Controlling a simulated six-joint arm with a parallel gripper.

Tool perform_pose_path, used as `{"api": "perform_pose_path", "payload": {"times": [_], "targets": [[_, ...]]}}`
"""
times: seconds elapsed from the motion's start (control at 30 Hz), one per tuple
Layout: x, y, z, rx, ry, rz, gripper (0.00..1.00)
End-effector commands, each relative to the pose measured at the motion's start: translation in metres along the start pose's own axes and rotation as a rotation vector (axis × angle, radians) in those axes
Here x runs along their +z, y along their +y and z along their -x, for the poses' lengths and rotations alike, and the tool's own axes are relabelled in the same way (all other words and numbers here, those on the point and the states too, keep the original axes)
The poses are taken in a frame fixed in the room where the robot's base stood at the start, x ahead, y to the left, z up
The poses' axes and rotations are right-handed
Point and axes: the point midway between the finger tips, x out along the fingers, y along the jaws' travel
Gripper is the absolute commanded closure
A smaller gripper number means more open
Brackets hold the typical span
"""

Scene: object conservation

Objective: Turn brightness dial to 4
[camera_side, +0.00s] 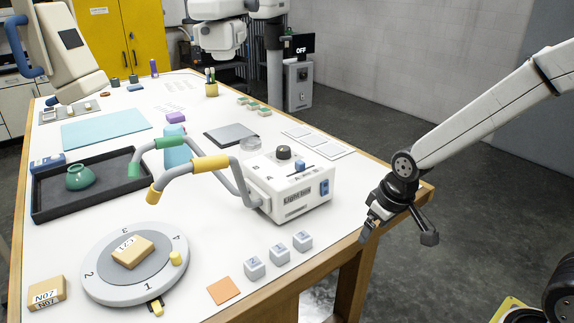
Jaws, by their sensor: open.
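The white light box (290,191) stands near the table's right edge, with a label on its front. A black round knob (284,152) sits on its top; its setting is too small to read. A blue slider (300,166) is beside the knob, and a blue switch (324,188) is on the box's right end. A grey round turntable (103,284) at the front left bears the numbers 1 to 4, with a yellow peg (176,258) on its rim. My gripper (399,234) is open and empty, right of the light box and apart from it, by the table's edge.
Yellow and green bent handles (210,163) reach left from the light box. A tan block (132,251) lies on the turntable. Several grey cubes (278,254) and an orange square (223,291) lie in front.

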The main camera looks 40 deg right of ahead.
Motion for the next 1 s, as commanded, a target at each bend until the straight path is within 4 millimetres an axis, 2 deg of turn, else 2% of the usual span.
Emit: {"api": "perform_pose_path", "payload": {"times": [0.2, 0.5, 1.0], "targets": [[-0.065, 0.004, 0.005, -0.005, 0.025, 0.045, 0.06], [-0.150, 0.008, 0.016, -0.014, 0.061, 0.112, 0.06], [-0.267, 0.017, 0.035, -0.029, 0.121, 0.235, 0.06]]}}
